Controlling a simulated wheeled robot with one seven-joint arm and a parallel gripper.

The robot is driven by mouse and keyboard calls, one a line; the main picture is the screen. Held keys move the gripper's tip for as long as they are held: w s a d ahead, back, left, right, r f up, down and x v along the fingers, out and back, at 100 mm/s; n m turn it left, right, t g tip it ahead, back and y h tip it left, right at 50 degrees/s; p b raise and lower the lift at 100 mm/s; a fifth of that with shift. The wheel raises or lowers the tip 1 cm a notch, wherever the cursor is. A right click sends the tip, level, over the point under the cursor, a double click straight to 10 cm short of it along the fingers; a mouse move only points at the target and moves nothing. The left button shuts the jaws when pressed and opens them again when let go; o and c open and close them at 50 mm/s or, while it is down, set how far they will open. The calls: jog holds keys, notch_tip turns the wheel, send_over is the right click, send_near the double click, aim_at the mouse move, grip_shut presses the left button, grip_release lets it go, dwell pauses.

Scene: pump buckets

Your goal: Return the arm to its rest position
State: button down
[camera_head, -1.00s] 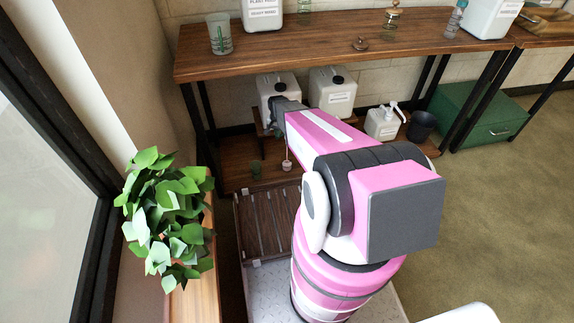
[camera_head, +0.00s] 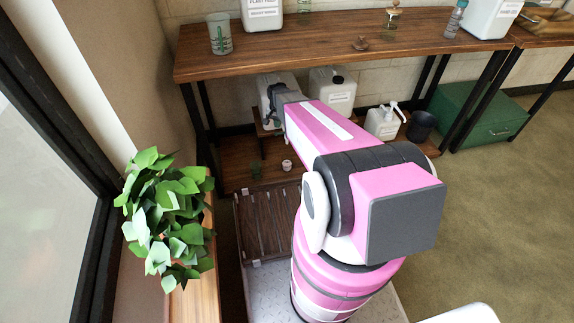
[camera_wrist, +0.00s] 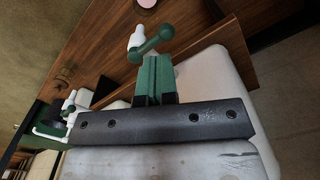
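My arm reaches forward over the lower shelf in the head view. My gripper (camera_wrist: 155,78) has green fingers that look pressed together in the wrist view. A green piece with rounded ends (camera_wrist: 152,45) and a white part lies at the fingertips and seems held between them. The wrist hides most of the gripper in the head view. A white jug (camera_head: 266,88) stands behind the wrist, partly hidden. A small pale cup (camera_head: 287,165) stands on the lower shelf, apart from the gripper.
A second white jug (camera_head: 340,85), a white pump bottle (camera_head: 383,123) and a dark pot (camera_head: 421,126) stand right of the arm. The wooden tabletop (camera_head: 300,52) passes above the lower shelf. A leafy plant (camera_head: 165,215) is at left. Floor at right is open.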

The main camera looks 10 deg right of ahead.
jog(key=shift+r, duration=0.5)
jog(key=s+r+n, duration=0.3)
jog(key=s+r, duration=0.4)
jog(key=s, duration=0.3)
jog(key=s+r+n, duration=0.3)
jog(key=s+r, duration=0.5)
jog(key=s, duration=0.3)
jog(key=shift+s, duration=0.3)
